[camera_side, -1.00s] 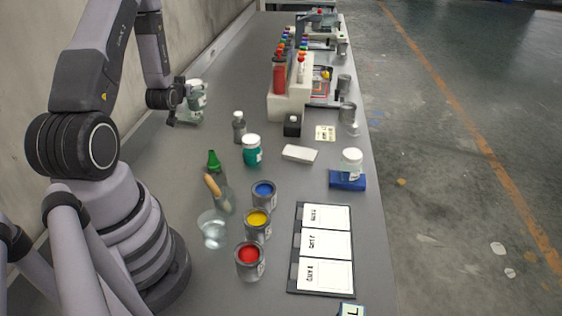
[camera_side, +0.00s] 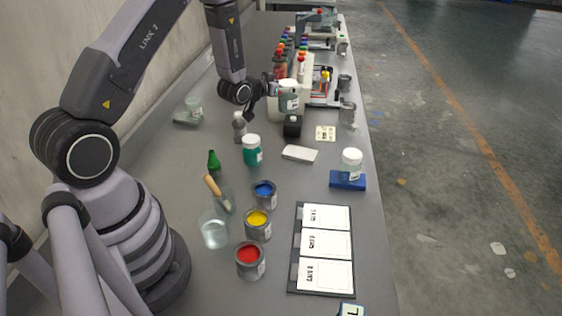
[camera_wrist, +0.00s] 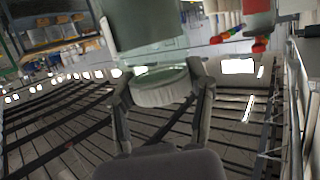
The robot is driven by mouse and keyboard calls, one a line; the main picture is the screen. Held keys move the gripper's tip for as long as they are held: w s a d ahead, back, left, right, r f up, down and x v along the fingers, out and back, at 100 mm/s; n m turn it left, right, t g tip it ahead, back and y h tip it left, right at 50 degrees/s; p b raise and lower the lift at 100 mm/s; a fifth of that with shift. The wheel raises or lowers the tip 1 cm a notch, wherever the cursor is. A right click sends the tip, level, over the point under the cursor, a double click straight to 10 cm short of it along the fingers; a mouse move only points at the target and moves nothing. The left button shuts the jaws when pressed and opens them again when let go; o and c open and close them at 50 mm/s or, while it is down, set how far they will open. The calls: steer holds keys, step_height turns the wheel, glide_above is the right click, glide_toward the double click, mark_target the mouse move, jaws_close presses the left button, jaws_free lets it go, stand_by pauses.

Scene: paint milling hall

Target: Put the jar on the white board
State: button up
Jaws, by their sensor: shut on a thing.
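The jar is held up in the air near the paint bottle rack. In the wrist view the jar (camera_wrist: 145,35) is between the two fingers (camera_wrist: 162,92), its ribbed white lid towards me. The white board (camera_side: 300,153) is a small flat block on the bench, in front of the held jar in the side view; its visible top is bare.
A similar jar (camera_side: 351,162) stands on a blue board (camera_side: 347,181); another jar (camera_side: 194,104) is by a grey-green board (camera_side: 183,119). Open paint cans (camera_side: 257,226) are nearer.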

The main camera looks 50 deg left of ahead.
steer(key=w+d+m+h, duration=0.1)
steer(key=w+d, duration=0.1)
steer(key=d, duration=0.2)
glide_above(300, 152)
step_height(300, 152, down, 13)
stand_by(0.4)
steer(key=shift+f, duration=0.15)
steer(key=o, duration=1.2)
steer(key=shift+o, duration=0.2)
